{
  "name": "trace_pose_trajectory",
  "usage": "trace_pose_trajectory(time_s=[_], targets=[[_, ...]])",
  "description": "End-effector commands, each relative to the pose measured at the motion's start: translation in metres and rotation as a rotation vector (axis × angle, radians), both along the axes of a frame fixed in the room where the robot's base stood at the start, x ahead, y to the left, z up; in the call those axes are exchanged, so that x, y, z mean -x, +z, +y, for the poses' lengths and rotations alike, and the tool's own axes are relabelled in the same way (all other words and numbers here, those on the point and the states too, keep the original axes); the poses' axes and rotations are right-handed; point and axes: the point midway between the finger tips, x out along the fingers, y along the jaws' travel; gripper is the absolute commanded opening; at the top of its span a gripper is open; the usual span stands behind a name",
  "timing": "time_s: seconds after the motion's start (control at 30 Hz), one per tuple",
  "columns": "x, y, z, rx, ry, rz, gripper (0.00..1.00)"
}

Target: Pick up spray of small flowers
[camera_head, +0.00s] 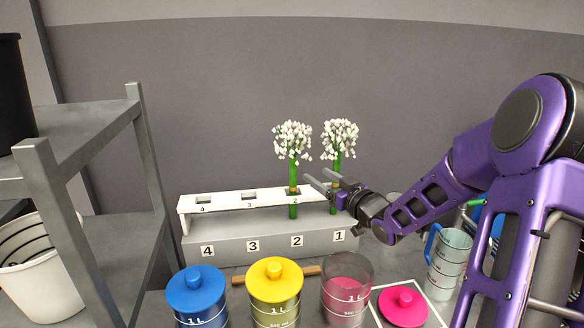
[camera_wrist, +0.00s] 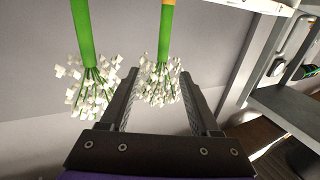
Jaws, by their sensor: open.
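Two sprays of small white flowers on thick green stems stand upright in a white rack (camera_head: 222,203). The left spray (camera_head: 292,142) is in slot 2, with an orange band on its stem. The right spray (camera_head: 340,138) stands at the slot 1 end, its stem partly hidden by my gripper (camera_head: 317,177). My gripper is open and points left at stem height, beside the stems. In the wrist view the sprays appear upside down. The banded spray (camera_wrist: 160,85) shows between the open fingers (camera_wrist: 158,76); the other spray (camera_wrist: 88,85) is left of them. Contact cannot be told.
The rack stands on a grey numbered block (camera_head: 225,246). In front are blue (camera_head: 197,290) and yellow (camera_head: 274,290) lidded jars, an open pink beaker (camera_head: 346,290) and a pink lid (camera_head: 403,305). A grey shelf (camera_head: 150,170) stands left. A measuring jug (camera_head: 449,262) is right.

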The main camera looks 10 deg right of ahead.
Motion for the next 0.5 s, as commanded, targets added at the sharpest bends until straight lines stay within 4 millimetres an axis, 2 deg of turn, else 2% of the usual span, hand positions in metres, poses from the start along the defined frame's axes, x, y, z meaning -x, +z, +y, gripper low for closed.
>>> trace_pose_trajectory(time_s=[0.03, 0.2, 0.33, 0.5], targets=[[-0.011, -0.001, 0.006, -0.002, 0.004, -0.001, 0.63], [-0.044, -0.001, 0.019, -0.001, 0.002, -0.001, 0.63], [-0.06, 0.0, 0.025, -0.001, 0.0, 0.0, 0.63], [-0.068, 0.001, 0.029, 0.001, 0.001, 0.0, 0.63]])
